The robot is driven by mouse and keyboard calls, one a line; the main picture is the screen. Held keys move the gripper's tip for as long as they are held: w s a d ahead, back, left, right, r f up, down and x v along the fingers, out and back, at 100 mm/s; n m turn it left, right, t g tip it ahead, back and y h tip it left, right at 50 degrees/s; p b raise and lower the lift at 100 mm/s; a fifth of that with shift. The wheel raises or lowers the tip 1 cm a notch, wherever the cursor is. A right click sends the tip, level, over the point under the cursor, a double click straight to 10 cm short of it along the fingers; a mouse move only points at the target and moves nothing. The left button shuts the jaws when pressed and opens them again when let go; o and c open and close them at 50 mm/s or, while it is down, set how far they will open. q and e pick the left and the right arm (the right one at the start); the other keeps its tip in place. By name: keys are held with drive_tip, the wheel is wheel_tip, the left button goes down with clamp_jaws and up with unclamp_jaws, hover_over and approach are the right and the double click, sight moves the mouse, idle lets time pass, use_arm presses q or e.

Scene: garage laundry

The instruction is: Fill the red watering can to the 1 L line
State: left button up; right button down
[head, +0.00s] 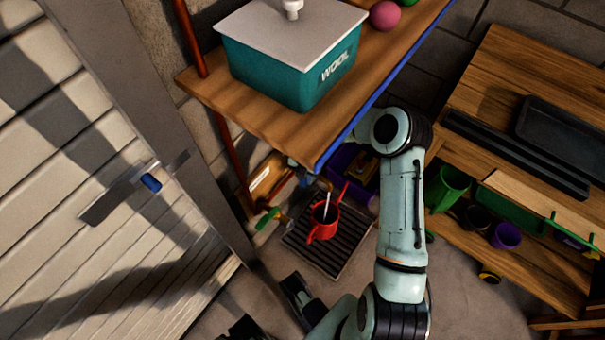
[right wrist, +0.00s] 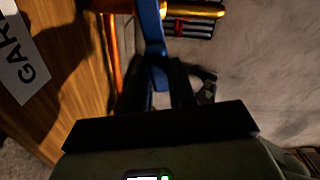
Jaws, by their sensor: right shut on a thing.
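The red watering can (head: 323,228) stands upright on a dark slatted grate (head: 350,240) by the wall. A thin pale streak shows at its opening; I cannot tell whether it is water. Its 1 L line and water level are not readable. In the right wrist view, my right gripper (right wrist: 160,85) is shut on a blue lever (right wrist: 151,30) beside a brass pipe (right wrist: 196,9). In the head view, my right arm reaches under the wooden shelf, which hides most of the gripper. A green-handled tap (head: 267,218) is left of the can.
The wooden shelf (head: 255,113) overhangs this corner and carries a teal WOOL box (head: 285,65). A workbench (head: 540,85) stands at the right, with a green container (head: 449,188) and other pots on its lower shelf. A pale slatted door (head: 60,170) is at the left.

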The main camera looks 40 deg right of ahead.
drive_tip(key=c, duration=0.9)
unclamp_jaws()
wheel_tip(320, 180, up, 7)
drive_tip(key=shift+f+p, duration=0.2)
drive_tip(key=shift+p, duration=0.75)
use_arm(q)
drive_tip(key=shift+s+d+r+g, duration=0.25)
drive_tip(key=shift+s+r+g, duration=0.05)
drive_tip(key=shift+s+r, duration=0.7)
use_arm(e)
drive_tip(key=shift+r, duration=0.5)
use_arm(q)
drive_tip(key=shift+w, duration=0.1)
